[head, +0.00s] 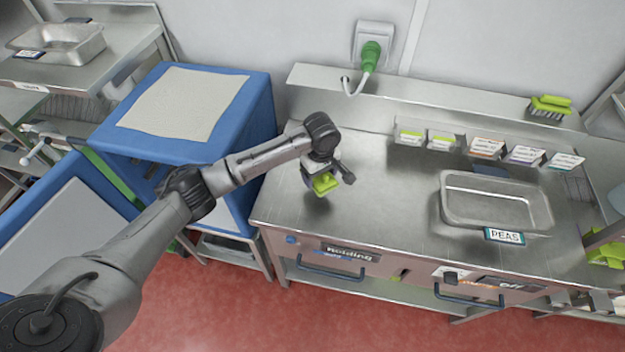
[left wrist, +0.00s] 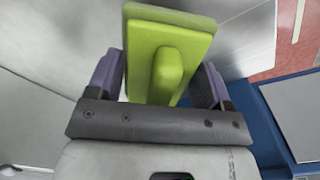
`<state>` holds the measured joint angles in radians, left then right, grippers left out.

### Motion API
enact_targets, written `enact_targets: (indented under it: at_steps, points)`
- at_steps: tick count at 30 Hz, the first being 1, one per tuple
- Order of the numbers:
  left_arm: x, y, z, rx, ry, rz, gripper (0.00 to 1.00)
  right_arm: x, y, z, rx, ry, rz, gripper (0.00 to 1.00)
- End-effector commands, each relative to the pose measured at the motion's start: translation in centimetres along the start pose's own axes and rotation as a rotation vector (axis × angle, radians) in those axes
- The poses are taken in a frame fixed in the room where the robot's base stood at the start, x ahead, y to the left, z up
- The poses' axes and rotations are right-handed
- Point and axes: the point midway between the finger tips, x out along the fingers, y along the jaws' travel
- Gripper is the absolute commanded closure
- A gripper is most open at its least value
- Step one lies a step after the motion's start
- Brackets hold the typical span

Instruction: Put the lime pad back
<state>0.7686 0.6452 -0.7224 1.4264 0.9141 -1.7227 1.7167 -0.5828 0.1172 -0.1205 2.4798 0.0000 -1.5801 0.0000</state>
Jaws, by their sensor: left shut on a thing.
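The lime pad (head: 325,183) is a green block with a raised grip. My left gripper (head: 321,177) is shut on it and holds it over the left part of the steel counter (head: 375,205). In the left wrist view the lime pad (left wrist: 168,50) sits between the two purple-grey fingers of the left gripper (left wrist: 158,85), with its grip ridge between them. I cannot tell how high above the counter it is. My right gripper is not in view.
A steel pan labelled PEAS (head: 495,203) stands on the counter's right. Several small labelled holders (head: 486,148) line the back. A green brush (head: 549,107) sits on the back ledge. A green plug (head: 370,55) is in the wall socket. The counter's middle is clear.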

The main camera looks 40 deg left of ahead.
Motion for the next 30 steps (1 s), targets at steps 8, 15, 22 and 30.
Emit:
enact_targets:
  at_steps: [8,15,22,30]
  points:
    - [2.0,-0.2,-3.1,0.001,-0.001,0.0,0.57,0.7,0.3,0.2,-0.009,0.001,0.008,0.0]
    - [2.7,-0.2,-3.5,0.002,-0.001,0.0,0.57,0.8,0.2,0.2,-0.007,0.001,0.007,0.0]
    - [5.5,-0.2,-3.5,0.002,0.0,0.0,0.57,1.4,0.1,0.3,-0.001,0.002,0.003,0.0]
    - [6.1,-0.2,-3.5,0.002,0.0,0.001,0.57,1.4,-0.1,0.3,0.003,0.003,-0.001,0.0]
